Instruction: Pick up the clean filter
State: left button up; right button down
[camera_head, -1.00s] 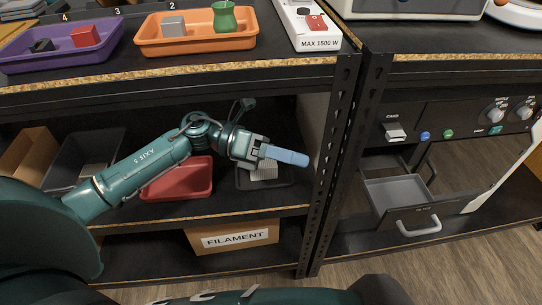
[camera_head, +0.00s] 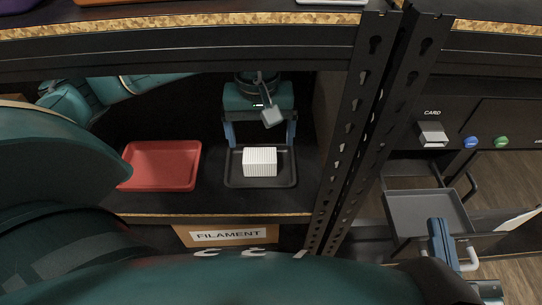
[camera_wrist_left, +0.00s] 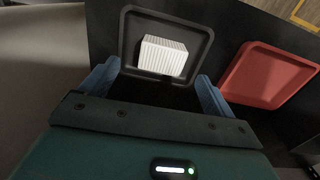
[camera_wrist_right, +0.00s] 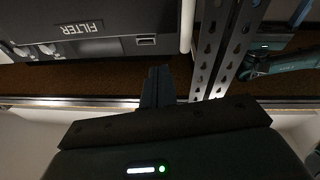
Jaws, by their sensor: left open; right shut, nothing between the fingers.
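A white ribbed block, which looks like the clean filter (camera_head: 260,162), lies in a black tray (camera_head: 234,181) on the middle shelf. In the left wrist view the filter (camera_wrist_left: 163,56) sits inside the same tray (camera_wrist_left: 128,38), ahead of the fingers. My left gripper (camera_head: 260,142) is open above the back of the tray, pointing down, its fingers spread wider than the filter and not touching it. In the left wrist view the left gripper (camera_wrist_left: 155,85) has nothing between its fingers. My right gripper (camera_head: 438,232) is shut and empty at the lower right, in front of the open drawer (camera_head: 425,212).
A red tray (camera_head: 160,165) stands left of the black tray. A perforated black shelf post (camera_head: 355,130) rises right of it, and the upper shelf (camera_head: 200,35) hangs above. A filament box (camera_head: 228,236) is below. The machine panel (camera_head: 500,115) is at the right.

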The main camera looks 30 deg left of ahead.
aim_at(260, 157)
pick_arm(q)
jog(key=shift+a+f+b, duration=0.15)
jog(key=shift+f+b, duration=0.15)
jog(key=shift+f, duration=0.5)
jog(key=f, duration=0.2)
jog(key=f+b, duration=0.1)
jog(key=f, duration=0.1)
jog(key=f+b, duration=0.1)
jog(key=shift+s+f, duration=0.35)
jog(key=shift+f, duration=0.05)
jog(key=shift+c, duration=0.2)
jog(key=c, duration=1)
jog(key=shift+r, duration=0.1)
jog(key=shift+c, duration=0.2)
